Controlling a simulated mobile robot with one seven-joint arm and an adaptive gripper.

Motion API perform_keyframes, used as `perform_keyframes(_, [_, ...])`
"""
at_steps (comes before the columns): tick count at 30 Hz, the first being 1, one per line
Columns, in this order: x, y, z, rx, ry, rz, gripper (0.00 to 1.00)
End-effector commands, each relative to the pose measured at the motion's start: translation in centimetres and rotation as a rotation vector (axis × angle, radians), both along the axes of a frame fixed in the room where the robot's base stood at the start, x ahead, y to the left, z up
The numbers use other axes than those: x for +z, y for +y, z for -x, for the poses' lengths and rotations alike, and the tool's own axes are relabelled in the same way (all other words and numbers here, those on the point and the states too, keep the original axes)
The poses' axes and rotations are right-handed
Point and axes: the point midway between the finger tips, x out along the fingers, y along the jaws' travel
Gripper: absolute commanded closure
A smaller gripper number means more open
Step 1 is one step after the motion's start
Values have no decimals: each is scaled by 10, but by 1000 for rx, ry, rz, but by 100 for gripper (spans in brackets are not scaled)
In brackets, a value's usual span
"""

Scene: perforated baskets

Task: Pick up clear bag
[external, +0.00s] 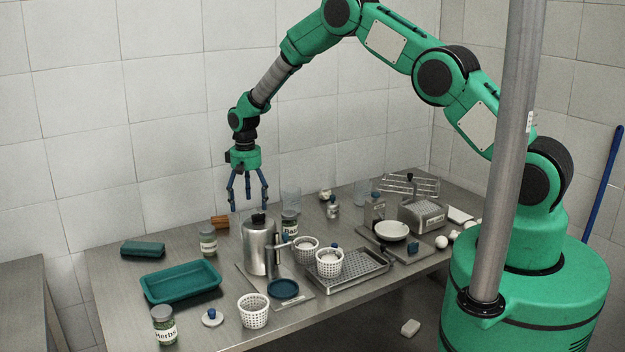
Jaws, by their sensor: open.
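My gripper (248,205) hangs open and empty above the back of the steel table (120,240), fingers pointing down. Below and in front of it stands a steel pot (260,247). A faint see-through item (291,198) stands at the back of the table, just right of my gripper. A second see-through item (361,190) is farther right near the back. I cannot tell whether either one is a clear bag or a glass. My gripper touches neither.
Perforated white baskets (254,310) stand at the front and middle. A teal tray (180,282) is at left, near jars (164,326).

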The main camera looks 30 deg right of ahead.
Motion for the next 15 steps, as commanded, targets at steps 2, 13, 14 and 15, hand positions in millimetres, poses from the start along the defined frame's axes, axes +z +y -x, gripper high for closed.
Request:
perform_keyframes(2, [-9,0,0,0,1,0,20])
perform_keyframes(13, [-18,0,0,0,-1,0,20])
perform_keyframes(14, [-18,0,0,0,-1,0,20])
perform_keyframes(15, [-18,0,0,0,-1,0,20])
